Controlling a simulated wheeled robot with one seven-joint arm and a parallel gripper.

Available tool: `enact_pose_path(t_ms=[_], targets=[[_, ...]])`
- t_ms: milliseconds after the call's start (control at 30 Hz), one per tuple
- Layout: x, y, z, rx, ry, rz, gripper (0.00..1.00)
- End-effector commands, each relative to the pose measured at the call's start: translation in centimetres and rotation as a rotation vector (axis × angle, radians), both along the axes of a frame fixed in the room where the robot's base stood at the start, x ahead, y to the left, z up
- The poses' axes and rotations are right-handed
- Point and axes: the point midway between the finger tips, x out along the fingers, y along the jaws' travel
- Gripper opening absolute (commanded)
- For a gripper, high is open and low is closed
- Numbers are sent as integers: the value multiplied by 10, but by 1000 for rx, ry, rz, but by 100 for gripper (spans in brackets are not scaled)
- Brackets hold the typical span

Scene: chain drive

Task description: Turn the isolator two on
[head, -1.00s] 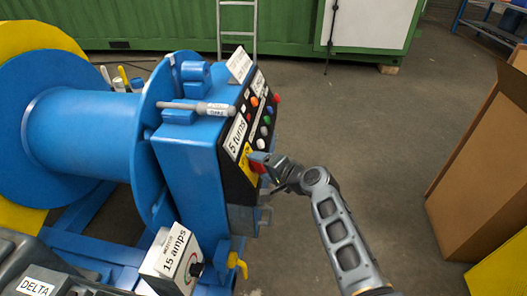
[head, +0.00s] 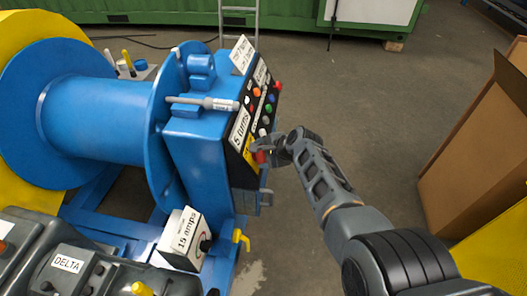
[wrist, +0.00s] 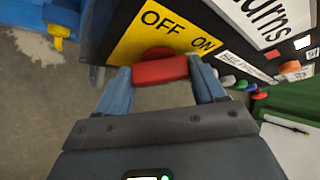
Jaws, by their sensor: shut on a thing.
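The isolator is a red rotary handle (wrist: 160,70) on a yellow plate (wrist: 165,32) marked OFF and ON, at the lower end of the black control panel. In the wrist view my gripper (wrist: 160,78) has its two fingers on either side of the red handle, shut on it. The handle lies roughly level across the wrist picture, below the OFF and ON words. In the head view my gripper (head: 268,148) is at the panel's lower right side, and the red handle (head: 260,157) shows only in part. I cannot read a number on this isolator.
The blue winch drum (head: 95,120) stands left of the panel. A box labelled 15 amps (head: 184,240) and a yellow lever (head: 241,238) are below. Coloured buttons (head: 266,108) line the panel above my gripper. A cardboard box (head: 470,150) stands right, with open floor between.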

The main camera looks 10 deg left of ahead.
Motion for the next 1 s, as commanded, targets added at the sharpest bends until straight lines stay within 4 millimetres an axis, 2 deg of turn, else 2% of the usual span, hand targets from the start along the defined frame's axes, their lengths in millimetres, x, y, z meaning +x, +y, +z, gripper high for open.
enact_pose_path(t_ms=[567,600,833,1000], targets=[[1,-2,0,1,25,-17,39],[1,-2,0,1,25,-17,73],[1,-1,0,1,25,-14,95],[1,-1,0,1,25,-14,95]])
